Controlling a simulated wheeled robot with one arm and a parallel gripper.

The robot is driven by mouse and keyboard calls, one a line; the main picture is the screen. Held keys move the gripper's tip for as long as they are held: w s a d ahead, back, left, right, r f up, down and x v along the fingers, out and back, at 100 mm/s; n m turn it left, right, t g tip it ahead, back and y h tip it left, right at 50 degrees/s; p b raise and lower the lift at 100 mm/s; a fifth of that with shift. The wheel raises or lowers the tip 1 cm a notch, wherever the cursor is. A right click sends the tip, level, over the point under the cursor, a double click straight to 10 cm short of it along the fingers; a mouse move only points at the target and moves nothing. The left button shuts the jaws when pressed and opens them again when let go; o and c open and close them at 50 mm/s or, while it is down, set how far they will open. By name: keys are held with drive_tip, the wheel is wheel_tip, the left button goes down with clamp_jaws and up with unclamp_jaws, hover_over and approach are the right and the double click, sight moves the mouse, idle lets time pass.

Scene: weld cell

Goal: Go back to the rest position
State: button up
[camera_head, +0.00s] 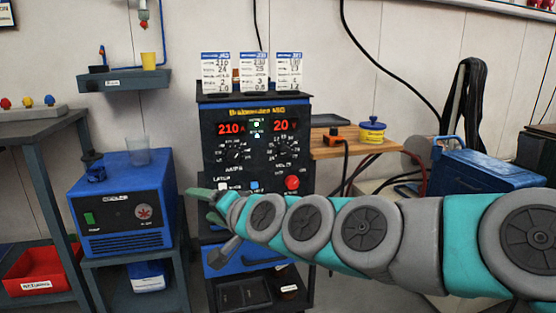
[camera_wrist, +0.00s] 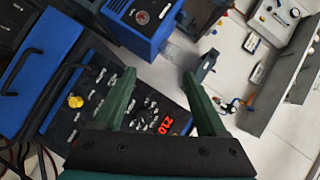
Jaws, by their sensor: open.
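My gripper (camera_head: 208,203) is at the end of my outstretched teal and grey arm, which reaches from the right edge of the head view to the middle left. Its fingertips are in front of the lower left of the welding machine (camera_head: 255,150), by the gap beside the blue cooler. In the wrist view, my gripper (camera_wrist: 158,88) shows two green fingers spread apart with nothing between them. Behind them lies the welder's dark front panel (camera_wrist: 95,92) with its red display. I cannot tell whether a fingertip touches the panel.
The blue cooler unit (camera_head: 120,205) with a clear cup (camera_head: 138,151) on it stands left of the welder. Three cards (camera_head: 253,72) stand on the welder. A red bin (camera_head: 38,268) is low at the left. A wooden shelf (camera_head: 350,145) and a blue toolbox (camera_head: 490,175) are at the right.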

drive_tip(key=s+d+f+n+g+h+p, duration=0.2)
drive_tip(key=s+d+f+n+g+h, duration=0.25)
drive_tip(key=s+d+f, duration=0.4)
drive_tip(key=s+d+f+g+h+p, duration=0.1)
drive_tip(key=s+d+f+g+h, duration=0.2)
drive_tip(key=s+d, duration=0.7)
drive_tip(key=s+d+f+g+h+p, duration=0.1)
drive_tip(key=s+d+f+g+h, duration=0.2)
drive_tip(key=s+d, duration=0.8)
wheel_tip(320, 180, down, 3)
drive_tip(key=shift+s+r+m+g, duration=0.1)
drive_tip(key=shift+s+m+g, duration=0.25)
drive_tip(key=shift+s+g, duration=0.75)
drive_tip(key=shift+s+d+h, duration=0.1)
drive_tip(key=shift+s+h, duration=0.05)
drive_tip(key=shift+h, duration=0.1)
